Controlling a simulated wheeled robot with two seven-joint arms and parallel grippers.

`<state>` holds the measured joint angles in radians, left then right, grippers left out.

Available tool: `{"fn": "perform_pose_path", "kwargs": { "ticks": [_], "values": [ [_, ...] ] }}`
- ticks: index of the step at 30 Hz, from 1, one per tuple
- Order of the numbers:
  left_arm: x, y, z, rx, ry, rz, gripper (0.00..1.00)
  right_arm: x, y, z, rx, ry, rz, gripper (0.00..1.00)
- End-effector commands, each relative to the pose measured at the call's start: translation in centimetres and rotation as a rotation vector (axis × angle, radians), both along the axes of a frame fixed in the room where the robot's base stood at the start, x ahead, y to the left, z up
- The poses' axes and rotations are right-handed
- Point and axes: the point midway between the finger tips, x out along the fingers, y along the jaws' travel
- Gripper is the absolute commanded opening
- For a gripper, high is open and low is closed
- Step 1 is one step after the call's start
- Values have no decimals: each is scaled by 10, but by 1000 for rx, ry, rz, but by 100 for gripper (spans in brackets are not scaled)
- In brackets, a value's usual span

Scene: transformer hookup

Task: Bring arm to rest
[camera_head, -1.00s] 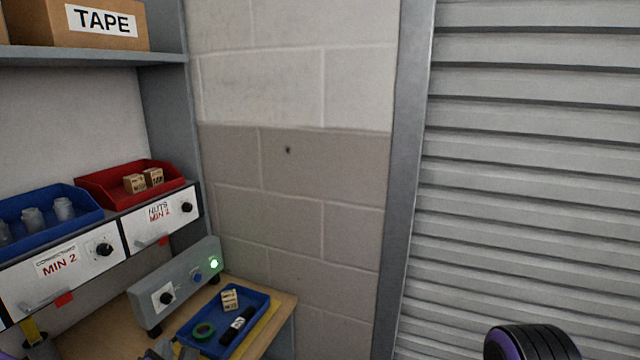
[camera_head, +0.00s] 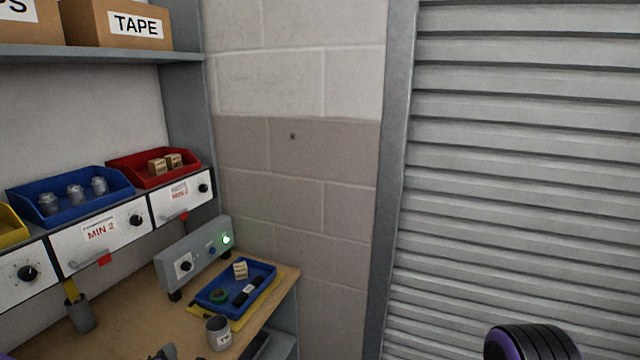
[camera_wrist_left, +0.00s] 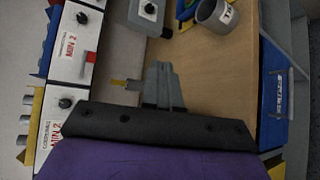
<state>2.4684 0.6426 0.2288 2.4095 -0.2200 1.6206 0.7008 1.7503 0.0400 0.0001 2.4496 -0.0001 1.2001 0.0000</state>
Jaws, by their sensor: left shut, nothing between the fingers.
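My left gripper (camera_head: 162,353) barely shows at the bottom edge of the head view, low in front of the workbench (camera_head: 135,325). In the left wrist view its grey fingers (camera_wrist_left: 163,82) are together with nothing between them. They point over the wooden bench top, apart from the grey cup (camera_wrist_left: 216,14) there. My right gripper is not in view. A black and purple part of my own arm shows at the bottom right of the head view.
A grey cup (camera_head: 218,333) stands in front of a blue tray (camera_head: 262,268) holding green tape, a black item and a small box. Behind is a grey control unit (camera_head: 195,258) with a lit green lamp. A pen holder (camera_head: 79,313) stands left.

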Motion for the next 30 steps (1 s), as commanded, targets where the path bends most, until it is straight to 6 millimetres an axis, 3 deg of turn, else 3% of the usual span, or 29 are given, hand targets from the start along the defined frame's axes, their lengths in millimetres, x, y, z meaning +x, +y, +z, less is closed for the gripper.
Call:
{"fn": "perform_pose_path", "kwargs": {
  "ticks": [2, 8, 14, 17, 21, 24, 27, 30],
  "values": [
    [-2, -3, -9, 86, 62, -49, 0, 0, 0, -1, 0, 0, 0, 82],
    [-23, -10, -68, 340, 287, -213, 0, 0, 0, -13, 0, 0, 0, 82],
    [-64, -13, -152, 589, 553, -419, 0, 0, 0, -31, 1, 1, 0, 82],
    [-103, -12, -211, 729, 731, -572, 0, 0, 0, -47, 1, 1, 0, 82],
    [-175, -4, -292, 894, 982, -811, 0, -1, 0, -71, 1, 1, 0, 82],
    [-225, 4, -335, 949, 1120, -931, 0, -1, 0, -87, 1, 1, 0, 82],
    [-263, 8, -362, 976, 1203, -1009, 0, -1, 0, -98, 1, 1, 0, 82],
    [-283, 7, -373, 979, 1240, -1054, 0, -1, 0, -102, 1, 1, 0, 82]
  ]
}}
